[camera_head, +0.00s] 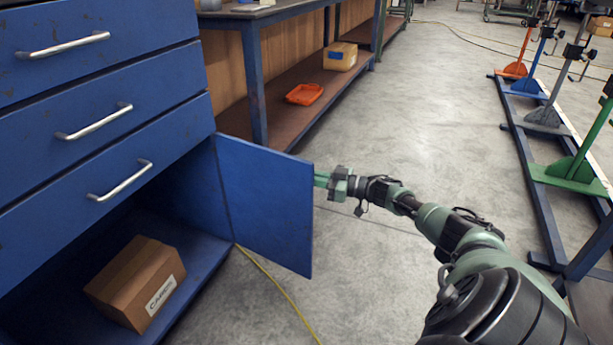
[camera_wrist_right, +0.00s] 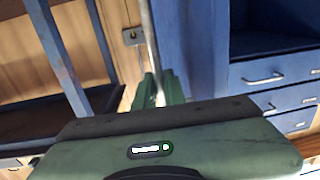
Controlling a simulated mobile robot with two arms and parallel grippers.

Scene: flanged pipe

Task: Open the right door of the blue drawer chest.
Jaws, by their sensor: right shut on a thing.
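The blue drawer chest (camera_head: 105,100) stands at the left in the head view, with several drawers above a lower compartment. Its right door (camera_head: 265,200) stands swung well out, its inner face towards the head camera. My right gripper (camera_head: 322,179) is at the door's outer side, near its free edge. In the right wrist view, the green fingers (camera_wrist_right: 160,88) are shut on a thin upright metal bar (camera_wrist_right: 150,45), which looks like the door's handle. The handle is hidden behind the door in the head view. My left gripper is not in view.
A cardboard box (camera_head: 135,283) lies in the open compartment. Behind the door stands a workbench (camera_head: 258,90) with an orange tray (camera_head: 304,94) and a carton (camera_head: 340,57) on its lower shelf. A yellow cable (camera_head: 275,285) lies on the floor. A rack with coloured stands (camera_head: 570,170) is at the right.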

